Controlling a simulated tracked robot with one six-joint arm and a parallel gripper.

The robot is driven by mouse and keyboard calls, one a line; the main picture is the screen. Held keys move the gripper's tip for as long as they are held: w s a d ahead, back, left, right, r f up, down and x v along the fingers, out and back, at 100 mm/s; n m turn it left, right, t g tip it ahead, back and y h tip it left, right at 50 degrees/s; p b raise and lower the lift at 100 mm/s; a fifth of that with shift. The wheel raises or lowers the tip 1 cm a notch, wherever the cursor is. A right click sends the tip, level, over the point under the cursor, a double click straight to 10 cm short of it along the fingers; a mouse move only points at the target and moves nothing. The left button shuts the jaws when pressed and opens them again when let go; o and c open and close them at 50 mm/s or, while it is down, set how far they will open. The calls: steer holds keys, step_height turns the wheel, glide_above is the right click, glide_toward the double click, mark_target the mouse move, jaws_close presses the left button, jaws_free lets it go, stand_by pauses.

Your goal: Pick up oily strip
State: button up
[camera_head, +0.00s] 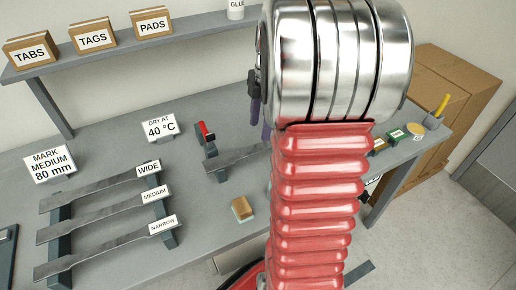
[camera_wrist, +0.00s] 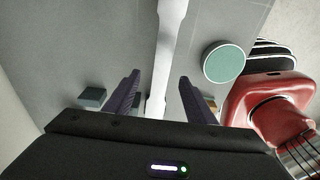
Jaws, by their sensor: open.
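In the wrist view a pale grey metal strip (camera_wrist: 160,60), narrower in its middle, runs from the top edge down between the fingers of my gripper (camera_wrist: 160,79). The gripper is open, with a gap on both sides of the strip; I cannot tell the height between them. No oil can be made out on the strip. In the head view a dark strip (camera_head: 236,159) lies by a red-topped clamp (camera_head: 206,133), its right part hidden behind my arm. A purple finger of my gripper shows just above that area.
Strips labelled WIDE (camera_head: 105,184), MEDIUM (camera_head: 105,212) and NARROW (camera_head: 100,250) lie on a rack at left. A sponge-like block (camera_head: 242,208) sits near the bench's front edge. A teal disc (camera_wrist: 224,62) is right of the strip. A shelf (camera_head: 115,46) runs behind.

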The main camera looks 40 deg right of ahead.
mark_target(259, 147)
steer(key=shift+f, duration=0.55)
steer(key=shift+a+f, duration=0.1)
steer(key=shift+s+a+f, duration=0.15)
steer(key=shift+f, duration=2.35)
steer(key=shift+c, duration=0.5)
jaws_close()
